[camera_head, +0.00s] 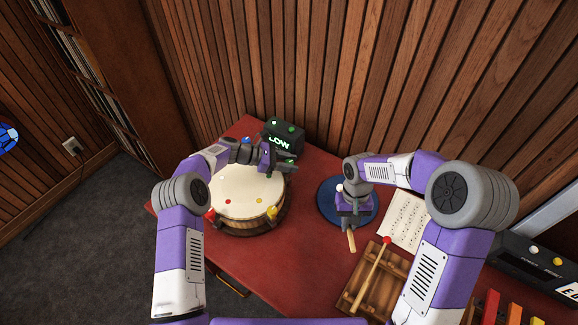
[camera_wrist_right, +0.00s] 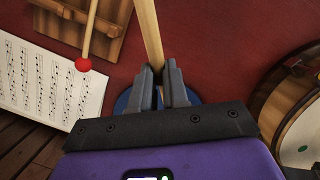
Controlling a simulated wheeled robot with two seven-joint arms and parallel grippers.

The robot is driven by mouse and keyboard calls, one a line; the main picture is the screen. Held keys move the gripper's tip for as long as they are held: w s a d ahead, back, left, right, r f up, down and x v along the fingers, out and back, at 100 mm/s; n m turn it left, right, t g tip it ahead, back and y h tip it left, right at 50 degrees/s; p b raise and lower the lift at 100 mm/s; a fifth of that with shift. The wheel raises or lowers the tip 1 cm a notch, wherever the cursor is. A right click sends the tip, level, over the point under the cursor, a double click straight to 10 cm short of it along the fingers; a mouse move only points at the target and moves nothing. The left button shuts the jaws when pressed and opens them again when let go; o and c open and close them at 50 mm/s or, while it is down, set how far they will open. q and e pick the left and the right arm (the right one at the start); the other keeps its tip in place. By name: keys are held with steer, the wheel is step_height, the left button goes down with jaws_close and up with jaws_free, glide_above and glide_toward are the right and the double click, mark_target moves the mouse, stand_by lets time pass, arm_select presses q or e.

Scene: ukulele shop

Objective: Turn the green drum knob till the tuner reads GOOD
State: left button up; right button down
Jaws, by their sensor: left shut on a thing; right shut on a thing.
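The round drum (camera_head: 238,186) with a pale skin stands on the red table. My left gripper (camera_head: 284,167) is over its far right rim, shut at the green knob (camera_head: 289,160), which it mostly hides. The dark tuner (camera_head: 284,134) behind the drum reads LOW in green letters. My right gripper (camera_head: 351,226) is shut on a wooden stick (camera_head: 351,241), right of the drum; the stick also shows between its fingers in the right wrist view (camera_wrist_right: 149,30).
A red knob (camera_head: 210,215), a yellow knob (camera_head: 272,212) and a blue knob (camera_head: 246,139) sit on the drum's rim. A blue round mat (camera_head: 328,203) lies under my right gripper. A wooden tray (camera_head: 364,268) with a red-tipped mallet (camera_head: 372,272) and a music sheet (camera_head: 404,221) lie at right.

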stand_by(0.4)
arm_select(q)
steer(key=o, duration=1)
steer(key=shift+c, duration=0.2)
steer(key=v, duration=1.2)
